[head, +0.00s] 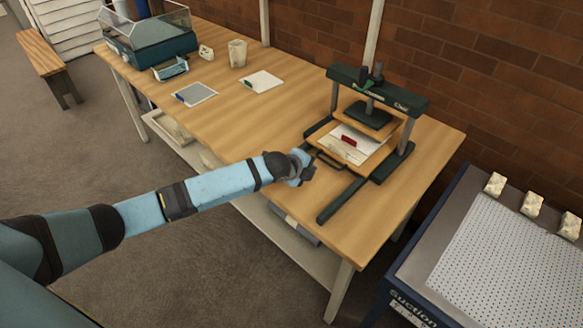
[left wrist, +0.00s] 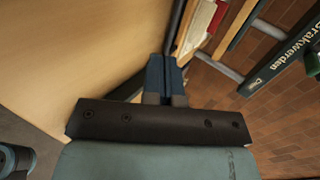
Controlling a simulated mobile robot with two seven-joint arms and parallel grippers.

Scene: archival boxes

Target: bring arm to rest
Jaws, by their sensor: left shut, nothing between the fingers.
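My left arm comes in from the left in the head view. Its gripper (head: 306,171) is just off the table's front edge, close to the handle of the press. In the left wrist view the left gripper (left wrist: 164,68) has its blue fingers together with nothing between them. The dark green book press (head: 376,115) stands on the wooden table (head: 240,125). A wooden board with white sheets (head: 354,145) and a small red piece (head: 349,141) lies in the press; the red piece also shows in the left wrist view (left wrist: 217,16). My right gripper is not in view.
A suction table (head: 500,262) with several pale blocks (head: 533,204) along its back edge stands at the right. A cup (head: 237,53), a notepad (head: 261,82), a grey pad (head: 195,94) and a clear-lidded case (head: 150,35) are farther left. The table's middle is clear.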

